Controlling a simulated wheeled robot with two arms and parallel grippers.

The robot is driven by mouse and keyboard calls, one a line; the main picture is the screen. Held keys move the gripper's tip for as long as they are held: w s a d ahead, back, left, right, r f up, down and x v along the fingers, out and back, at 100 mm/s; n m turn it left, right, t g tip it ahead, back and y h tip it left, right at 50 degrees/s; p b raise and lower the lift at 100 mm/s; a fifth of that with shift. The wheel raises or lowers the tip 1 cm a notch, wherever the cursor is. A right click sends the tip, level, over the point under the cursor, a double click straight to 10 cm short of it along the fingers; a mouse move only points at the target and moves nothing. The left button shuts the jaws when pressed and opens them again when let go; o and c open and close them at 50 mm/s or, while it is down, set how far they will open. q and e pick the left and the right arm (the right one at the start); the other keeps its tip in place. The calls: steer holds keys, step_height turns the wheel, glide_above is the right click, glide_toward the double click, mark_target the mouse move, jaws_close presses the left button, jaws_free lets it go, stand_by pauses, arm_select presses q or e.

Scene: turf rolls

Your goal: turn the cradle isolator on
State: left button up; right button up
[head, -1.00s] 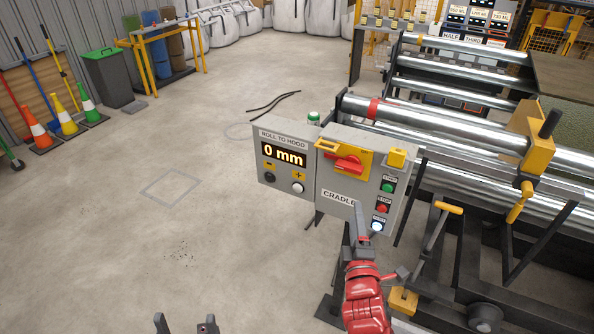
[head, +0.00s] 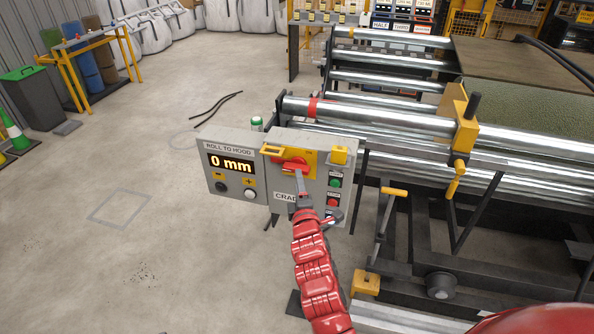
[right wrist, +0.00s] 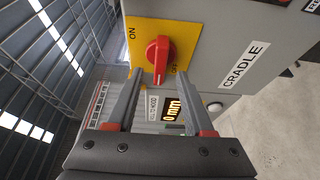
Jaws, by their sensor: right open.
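The cradle isolator is a red rotary handle (head: 290,164) on a yellow plate (head: 311,157), on the front of the grey CRADLE box (head: 319,184). In the right wrist view the red handle (right wrist: 158,60) shows close up, with ON and OFF on the yellow plate (right wrist: 140,32). The white-marked end of the handle lies nearer OFF than ON. My right gripper (head: 299,174) is open in front of the handle. Its two fingers (right wrist: 160,76) point at the handle, one to each side in the picture; I cannot tell whether they touch it. My left gripper is out of view.
A ROLL TO HOOD display box (head: 229,186) reading 0 mm adjoins the box on the left. Green and red buttons (head: 334,190) sit on its right side. Steel rollers (head: 400,127) and the yellow-handled frame stand behind and right. The floor at left is mostly clear.

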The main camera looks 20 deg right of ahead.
mark_target(297, 167)
steer(key=shift+p+x, duration=0.35)
steer(key=shift+x, duration=1.85)
jaws_close()
steer(key=shift+f, duration=0.1)
